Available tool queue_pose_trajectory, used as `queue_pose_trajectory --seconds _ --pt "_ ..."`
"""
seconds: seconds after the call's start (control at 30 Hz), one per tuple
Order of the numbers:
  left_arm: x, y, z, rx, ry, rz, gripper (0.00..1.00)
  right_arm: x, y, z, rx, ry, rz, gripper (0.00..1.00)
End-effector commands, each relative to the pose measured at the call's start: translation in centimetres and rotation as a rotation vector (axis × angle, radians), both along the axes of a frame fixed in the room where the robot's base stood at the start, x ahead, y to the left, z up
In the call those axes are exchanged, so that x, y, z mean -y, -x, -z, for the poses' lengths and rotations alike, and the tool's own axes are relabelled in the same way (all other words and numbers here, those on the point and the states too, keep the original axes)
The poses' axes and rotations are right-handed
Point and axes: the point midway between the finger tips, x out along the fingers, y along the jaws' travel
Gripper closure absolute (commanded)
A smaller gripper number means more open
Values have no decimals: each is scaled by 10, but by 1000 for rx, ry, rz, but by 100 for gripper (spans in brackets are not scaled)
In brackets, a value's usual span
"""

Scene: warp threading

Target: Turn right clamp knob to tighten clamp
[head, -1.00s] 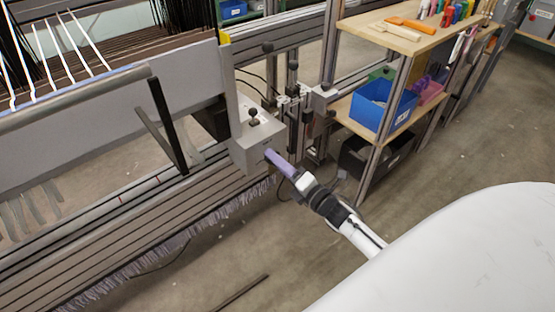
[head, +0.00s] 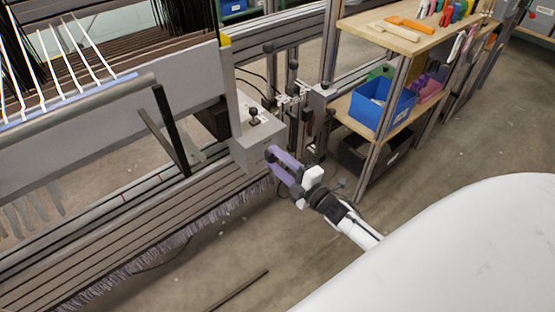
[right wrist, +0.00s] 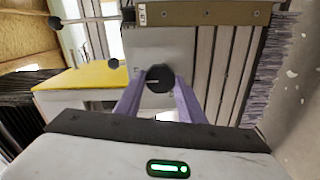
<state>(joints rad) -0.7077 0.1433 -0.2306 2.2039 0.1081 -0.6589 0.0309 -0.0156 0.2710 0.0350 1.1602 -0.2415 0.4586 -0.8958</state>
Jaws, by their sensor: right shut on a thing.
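The right clamp knob (right wrist: 160,78) is a dark round knob with a pale line, on the grey end block (head: 258,138) of the loom. My right gripper (head: 271,152) reaches the front face of this block, and its purple fingers hide most of the knob in the head view. In the right wrist view the two fingers of my right gripper (right wrist: 158,84) lie on either side of the knob, shut on it. A small black ball-topped lever (head: 254,115) stands on top of the block. My left gripper is not in view.
A wooden shelf (head: 392,38) with tools and a blue bin (head: 383,102) stands to the right of the loom. A dark upright bar (head: 172,130) rises left of the block. Floor (head: 215,255) in front of the loom is mostly clear.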

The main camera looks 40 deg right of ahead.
Motion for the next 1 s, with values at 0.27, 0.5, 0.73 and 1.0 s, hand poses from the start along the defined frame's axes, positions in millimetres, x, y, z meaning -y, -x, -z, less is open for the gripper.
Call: queue_pose_trajectory --seconds 0.27,0.5,0.73,1.0 --pt "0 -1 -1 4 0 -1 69 0 1 1 -3 -7 0 87" --pt "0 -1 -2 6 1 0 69 0 1 1 -2 -6 0 51" --pt "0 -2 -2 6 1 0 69 0 0 0 -1 -5 0 46" --pt "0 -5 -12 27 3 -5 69 1 18 0 -4 -6 0 46"
